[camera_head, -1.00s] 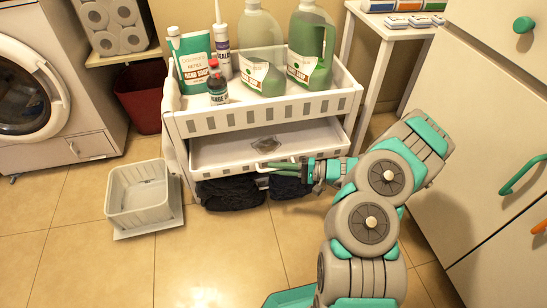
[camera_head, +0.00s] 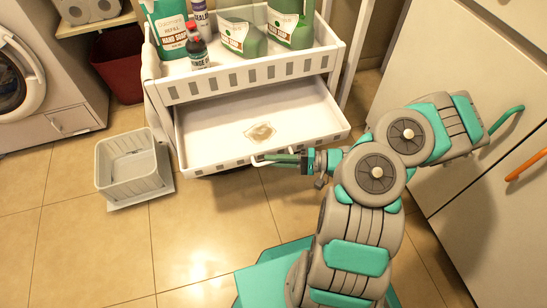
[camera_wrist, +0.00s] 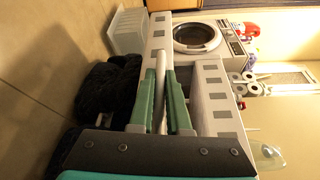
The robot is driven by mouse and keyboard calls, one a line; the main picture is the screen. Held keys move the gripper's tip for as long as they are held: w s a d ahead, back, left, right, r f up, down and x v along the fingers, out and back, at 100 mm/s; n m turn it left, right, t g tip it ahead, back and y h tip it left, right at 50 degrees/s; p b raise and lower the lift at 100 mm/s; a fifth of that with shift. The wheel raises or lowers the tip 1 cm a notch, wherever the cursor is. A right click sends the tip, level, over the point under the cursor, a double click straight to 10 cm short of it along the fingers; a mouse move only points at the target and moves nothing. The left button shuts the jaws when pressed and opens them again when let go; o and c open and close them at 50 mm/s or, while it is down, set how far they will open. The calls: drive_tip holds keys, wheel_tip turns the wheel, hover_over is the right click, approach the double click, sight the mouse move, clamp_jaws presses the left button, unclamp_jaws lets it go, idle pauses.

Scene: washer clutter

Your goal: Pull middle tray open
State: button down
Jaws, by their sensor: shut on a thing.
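The middle tray (camera_head: 215,122) of the white cart stands well out from under the top tray, and its floor shows a brown stain. A white handle (camera_head: 259,161) is on its front edge. My gripper (camera_head: 276,159) is at the front of the tray, its green fingers shut on the handle. In the wrist view my gripper (camera_wrist: 164,100) has one finger on each side of the pale handle bar (camera_wrist: 162,65). The exact contact at the fingertips is partly hidden.
The cart's top tray (camera_head: 240,78) holds a refill pack (camera_head: 169,25), a small dark bottle (camera_head: 196,45) and green jugs (camera_head: 290,24). A white basket (camera_head: 128,168) stands on the floor at left. Cabinet doors with handles (camera_head: 505,118) are at right. The front floor is largely free.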

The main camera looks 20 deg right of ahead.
drive_tip(key=c, duration=0.9)
unclamp_jaws()
drive_tip(key=v, duration=0.8)
drive_tip(key=shift+p, duration=0.35)
drive_tip(key=shift+a, duration=0.15)
